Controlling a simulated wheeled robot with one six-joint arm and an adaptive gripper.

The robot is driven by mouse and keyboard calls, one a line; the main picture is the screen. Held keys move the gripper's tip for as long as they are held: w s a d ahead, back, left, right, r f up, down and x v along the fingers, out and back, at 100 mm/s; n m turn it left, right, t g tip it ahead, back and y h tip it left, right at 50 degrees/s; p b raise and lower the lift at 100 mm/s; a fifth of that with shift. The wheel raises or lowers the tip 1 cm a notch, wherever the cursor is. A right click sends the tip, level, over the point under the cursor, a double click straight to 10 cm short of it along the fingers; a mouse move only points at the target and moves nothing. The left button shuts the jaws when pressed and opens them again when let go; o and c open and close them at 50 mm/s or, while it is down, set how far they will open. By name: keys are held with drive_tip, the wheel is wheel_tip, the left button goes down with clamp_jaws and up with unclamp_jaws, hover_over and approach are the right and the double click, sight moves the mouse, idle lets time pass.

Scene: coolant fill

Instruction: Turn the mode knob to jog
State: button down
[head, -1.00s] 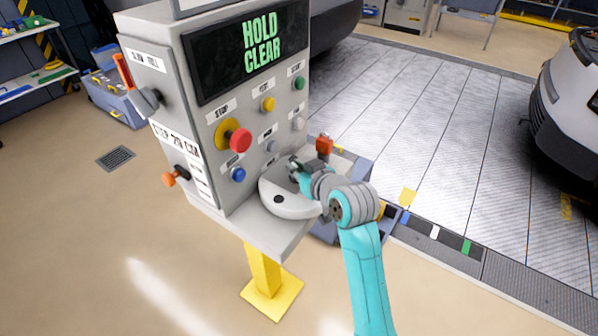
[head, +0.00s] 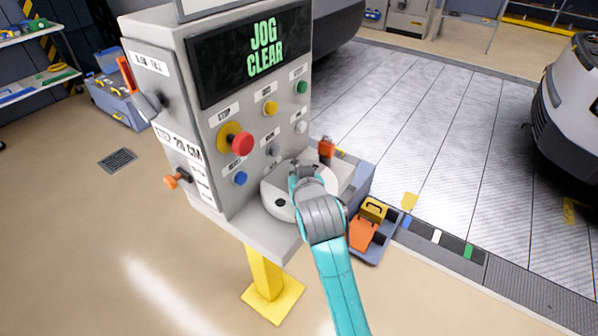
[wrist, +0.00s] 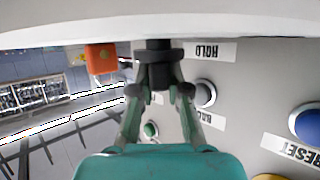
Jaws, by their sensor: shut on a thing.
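The grey control console (head: 203,160) stands left of centre in the head view. Its dark display (head: 262,55) reads "JOG CLEAR" in green. In the wrist view my gripper (wrist: 157,82) is shut on a dark knob (wrist: 156,52) on the panel. A label reading "HOLD" (wrist: 207,51) shows upside down just right of the knob. In the head view my gripper (head: 303,172) is at the lower right of the console front, and my wrist hides most of the knob.
The red stop button (head: 241,144), blue button (head: 240,178) and grey button (head: 273,149) sit close by on the panel. An orange block (head: 326,149) is just right of my gripper. An orange-handled lever (head: 174,181) sticks out from the console's left side.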

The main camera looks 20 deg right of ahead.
drive_tip(key=shift+f, duration=0.1)
drive_tip(key=c, duration=1.1)
unclamp_jaws()
drive_tip(key=shift+c, duration=0.2)
drive_tip(key=shift+s, duration=0.15)
drive_tip(key=v, duration=1.1)
drive_tip(key=shift+s+r, duration=0.3)
